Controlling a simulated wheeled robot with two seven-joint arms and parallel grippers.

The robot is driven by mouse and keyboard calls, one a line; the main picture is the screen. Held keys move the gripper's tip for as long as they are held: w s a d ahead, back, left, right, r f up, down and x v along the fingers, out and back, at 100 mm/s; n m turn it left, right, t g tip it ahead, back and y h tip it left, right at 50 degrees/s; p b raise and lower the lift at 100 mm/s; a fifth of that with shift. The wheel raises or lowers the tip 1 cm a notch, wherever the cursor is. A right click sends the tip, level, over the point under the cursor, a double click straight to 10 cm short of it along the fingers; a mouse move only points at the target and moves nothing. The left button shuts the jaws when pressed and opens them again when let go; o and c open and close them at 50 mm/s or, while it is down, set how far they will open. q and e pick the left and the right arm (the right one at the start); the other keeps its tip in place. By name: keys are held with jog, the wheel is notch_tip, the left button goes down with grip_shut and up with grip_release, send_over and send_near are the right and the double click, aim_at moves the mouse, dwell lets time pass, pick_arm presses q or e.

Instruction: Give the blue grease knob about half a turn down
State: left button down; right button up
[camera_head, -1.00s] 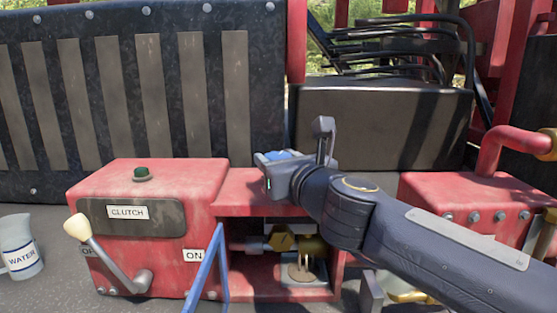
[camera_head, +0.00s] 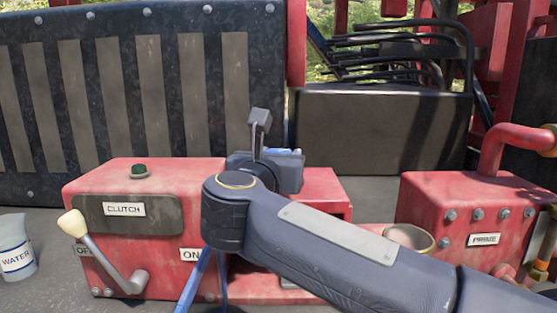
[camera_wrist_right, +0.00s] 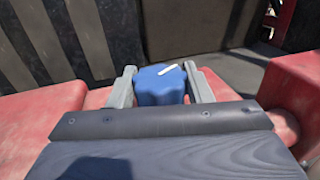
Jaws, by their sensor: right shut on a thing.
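The blue grease knob (camera_wrist_right: 157,88) sits between the two fingers of my right gripper (camera_wrist_right: 160,76) in the right wrist view. A finger touches each side of it. A white mark on its top slants up to the right. In the head view my right gripper (camera_head: 268,168) is over the low red housing (camera_head: 325,182). Only a sliver of the knob's blue top (camera_head: 283,151) shows there; gripper and wrist hide the rest. My left gripper is not in view.
A red clutch box (camera_head: 85,185) with a pale-knobbed lever (camera_head: 75,222) and green button (camera_head: 139,169) stands to the left. A white WATER jug (camera_head: 16,250) is at far left. A bolted red box (camera_head: 430,200) is to the right. My right forearm crosses the front.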

jog(key=m+h, duration=0.1)
jog(key=h, duration=0.1)
jog(key=m+g+h, duration=0.1)
jog(key=h, duration=0.1)
jog(key=shift+a+m+g, duration=0.15)
jog(key=shift+m+g, duration=0.15)
jog(key=shift+m, duration=0.1)
jog(key=shift+m+g+h+p, duration=0.85)
jog(key=shift+m+g+h, duration=0.65)
jog(key=shift+h, duration=0.6)
jog(key=shift+m, duration=0.3)
jog(key=o, duration=1)
jog(key=shift+s+a, duration=0.15)
jog(key=shift+s, duration=0.1)
jog(key=b+v, duration=0.1)
jog(key=v, duration=0.6)
